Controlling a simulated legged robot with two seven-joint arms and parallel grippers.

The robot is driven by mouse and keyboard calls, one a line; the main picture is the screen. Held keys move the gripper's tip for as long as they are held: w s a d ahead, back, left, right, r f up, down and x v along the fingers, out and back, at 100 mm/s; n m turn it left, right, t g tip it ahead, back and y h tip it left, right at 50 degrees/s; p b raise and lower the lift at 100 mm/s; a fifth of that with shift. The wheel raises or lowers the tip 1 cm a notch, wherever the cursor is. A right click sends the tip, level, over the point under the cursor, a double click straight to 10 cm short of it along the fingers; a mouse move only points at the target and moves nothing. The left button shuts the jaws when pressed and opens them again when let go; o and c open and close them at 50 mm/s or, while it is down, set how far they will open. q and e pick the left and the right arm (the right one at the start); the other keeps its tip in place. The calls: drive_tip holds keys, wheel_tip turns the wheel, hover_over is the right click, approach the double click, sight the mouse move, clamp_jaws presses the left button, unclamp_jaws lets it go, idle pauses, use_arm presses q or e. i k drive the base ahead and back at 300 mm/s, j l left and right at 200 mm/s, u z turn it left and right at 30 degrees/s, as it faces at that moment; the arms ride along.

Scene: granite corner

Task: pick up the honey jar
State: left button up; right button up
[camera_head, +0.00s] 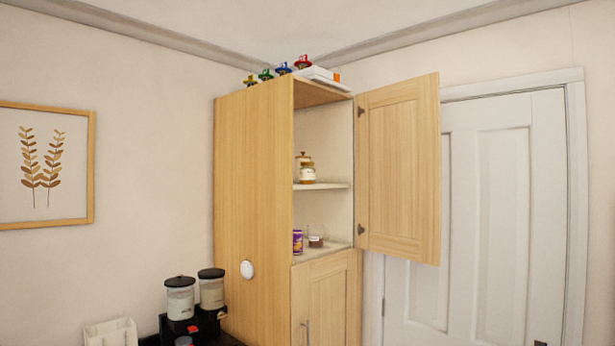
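A jar with an amber band and a light label (308,173), likely the honey jar, stands upright on the middle shelf (322,186) of the tall wooden cabinet (253,200). Another lidded jar (301,158) shows partly behind it. On the lower shelf a small glass jar with dark reddish-brown contents (316,237) stands beside a purple can (298,242). The contents of these jars are too small to make out surely. Neither of my grippers is in view.
The cabinet's upper door (399,168) stands open to the right, before a white door (490,220). Colourful small items (284,69) and a white box (322,76) sit on top. Black-lidded canisters (181,297) and a white holder (112,332) stand at lower left.

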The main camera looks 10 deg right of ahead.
sight(306, 172)
drive_tip(key=i+l+u, duration=0.25)
drive_tip(key=i, duration=0.3)
drive_tip(key=i+l+u, duration=0.3)
drive_tip(key=i+l, duration=0.2)
